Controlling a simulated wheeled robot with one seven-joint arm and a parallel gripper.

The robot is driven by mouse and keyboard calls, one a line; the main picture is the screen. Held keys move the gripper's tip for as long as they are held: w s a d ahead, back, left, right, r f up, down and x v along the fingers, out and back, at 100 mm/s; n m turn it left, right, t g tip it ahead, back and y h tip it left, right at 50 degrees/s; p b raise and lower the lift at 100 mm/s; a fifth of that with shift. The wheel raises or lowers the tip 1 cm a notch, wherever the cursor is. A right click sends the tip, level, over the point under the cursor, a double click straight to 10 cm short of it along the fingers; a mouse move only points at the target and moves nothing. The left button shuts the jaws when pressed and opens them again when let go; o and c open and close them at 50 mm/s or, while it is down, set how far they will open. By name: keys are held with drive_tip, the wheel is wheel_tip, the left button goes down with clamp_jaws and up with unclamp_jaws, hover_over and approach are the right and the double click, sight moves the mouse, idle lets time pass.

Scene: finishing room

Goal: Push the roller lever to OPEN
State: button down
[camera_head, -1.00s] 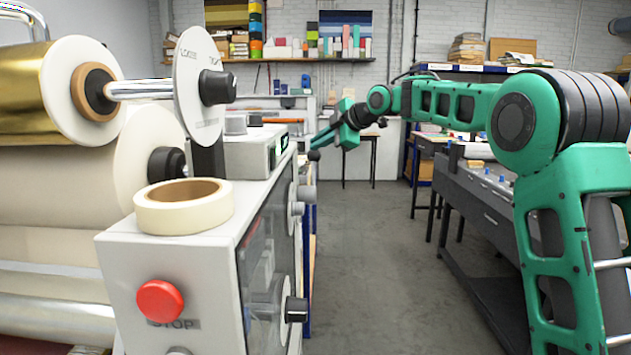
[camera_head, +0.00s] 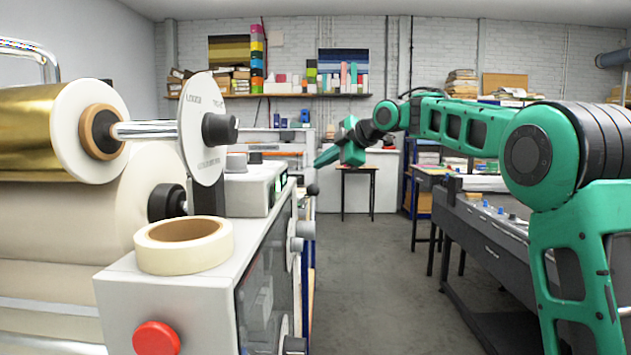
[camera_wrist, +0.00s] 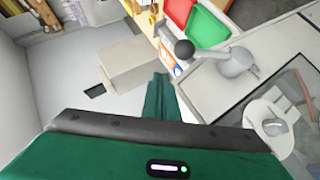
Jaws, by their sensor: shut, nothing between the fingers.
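The roller lever shows in the wrist view as a dark ball knob (camera_wrist: 184,48) on a short arm from a grey hub (camera_wrist: 236,64) on the machine's side. In the head view the dark knob (camera_head: 313,189) sticks out at the machine's far right side. My gripper (camera_head: 318,163) is shut and empty, just above the knob in the head view, pointing left. In the wrist view my green fingers (camera_wrist: 160,82) lie together, left of and below the knob, with a gap in the picture. I cannot tell the true distance. No OPEN marking is readable.
The machine carries a tape roll (camera_head: 184,245), a red stop button (camera_head: 156,338), a white disc (camera_head: 205,130) and a gold foil roll (camera_head: 45,130). Green (camera_wrist: 208,28) and red bins stand beyond the lever. A dark workbench (camera_head: 480,240) is right; the floor between is clear.

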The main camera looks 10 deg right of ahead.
drive_tip(key=s+d+r, duration=0.3)
drive_tip(key=r, duration=0.2)
drive_tip(key=shift+s+d, duration=0.4)
drive_tip(key=shift+a+f, duration=0.1)
drive_tip(key=s+d+f+m+g+h, duration=0.4)
drive_tip(key=s+d+f+m+h, duration=0.3)
drive_tip(key=s+d+f+m, duration=1.15)
drive_tip(key=s+d+f+m+g, duration=0.2)
drive_tip(key=s+f, duration=0.5)
drive_tip(key=s, duration=0.5)
drive_tip(key=s+d+f+m+g, duration=0.2)
drive_tip(key=s+f, duration=0.5)
drive_tip(key=s, duration=0.5)
drive_tip(key=s+d+f+m+g, duration=0.1)
drive_tip(key=s+f+m+g, duration=0.1)
drive_tip(key=s+f+m, duration=0.2)
drive_tip(key=s+f, duration=0.3)
drive_tip(key=s, duration=0.5)
drive_tip(key=shift+s+d, duration=0.3)
drive_tip(key=shift+d, duration=0.1)
